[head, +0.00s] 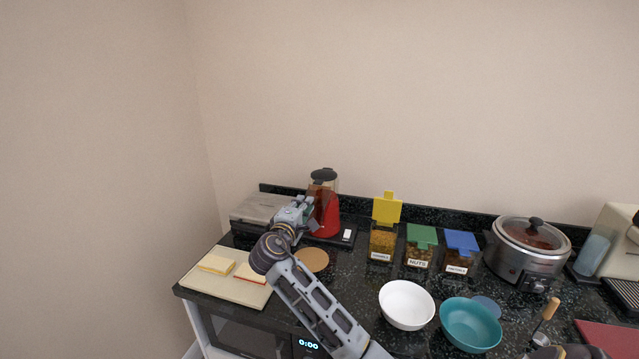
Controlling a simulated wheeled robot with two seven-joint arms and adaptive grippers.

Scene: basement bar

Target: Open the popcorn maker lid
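The red popcorn maker (327,216) stands upright at the back of the counter, left of the middle in the head view. Its see-through upper part is topped by a dark lid (324,174), which looks closed.
A grey flat-topped appliance (262,208) is behind left. A cutting board (232,287) with sandwiches lies front left, beside a round brown mat (312,260). Lidded jars (383,242), a white bowl (406,305), a teal bowl (470,326) and a slow cooker (520,262) fill the right.

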